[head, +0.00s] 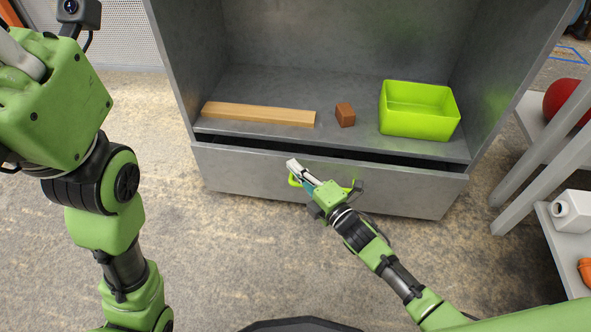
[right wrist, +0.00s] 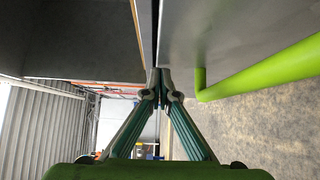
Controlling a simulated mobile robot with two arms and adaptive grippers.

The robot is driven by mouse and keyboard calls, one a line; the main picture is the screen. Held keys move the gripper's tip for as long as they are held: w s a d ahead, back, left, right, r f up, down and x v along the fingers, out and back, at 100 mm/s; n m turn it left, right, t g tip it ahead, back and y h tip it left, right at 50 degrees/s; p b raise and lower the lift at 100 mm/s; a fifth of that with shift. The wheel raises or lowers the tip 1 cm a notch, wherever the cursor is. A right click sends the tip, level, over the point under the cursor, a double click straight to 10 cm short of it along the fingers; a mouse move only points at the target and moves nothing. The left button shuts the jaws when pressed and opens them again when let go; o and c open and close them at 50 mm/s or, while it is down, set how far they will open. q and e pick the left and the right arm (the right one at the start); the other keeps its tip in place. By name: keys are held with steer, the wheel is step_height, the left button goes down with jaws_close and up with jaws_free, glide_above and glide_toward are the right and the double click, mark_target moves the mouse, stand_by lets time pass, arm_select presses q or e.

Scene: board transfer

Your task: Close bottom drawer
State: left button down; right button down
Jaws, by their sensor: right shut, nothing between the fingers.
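The bottom drawer (head: 235,172) is a grey metal front at the base of the cabinet. It stands slightly open, with a dark gap along its top edge that is wider at the right. Its green handle (head: 294,181) is partly hidden behind my right gripper (head: 293,165). That gripper is shut and empty, with its tips near the drawer's top edge. In the right wrist view, the shut fingertips (right wrist: 160,78) are close to the gap, beside the handle (right wrist: 265,70); I cannot tell whether they touch the drawer. My left arm is at the left; its gripper fingers are out of view.
On the shelf above are a wooden plank (head: 258,114), a small brown block (head: 345,115) and a lime-green bin (head: 418,122). A grey rack (head: 541,165) at the right holds a red ball (head: 566,104) and a white part. The carpet before the drawer is clear.

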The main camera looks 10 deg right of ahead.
steer(key=shift+w+d, duration=0.2)
steer(key=shift+w, duration=0.45)
steer(key=shift+w+d, duration=0.15)
steer(key=shift+w, duration=0.45)
steer(key=shift+s, duration=0.1)
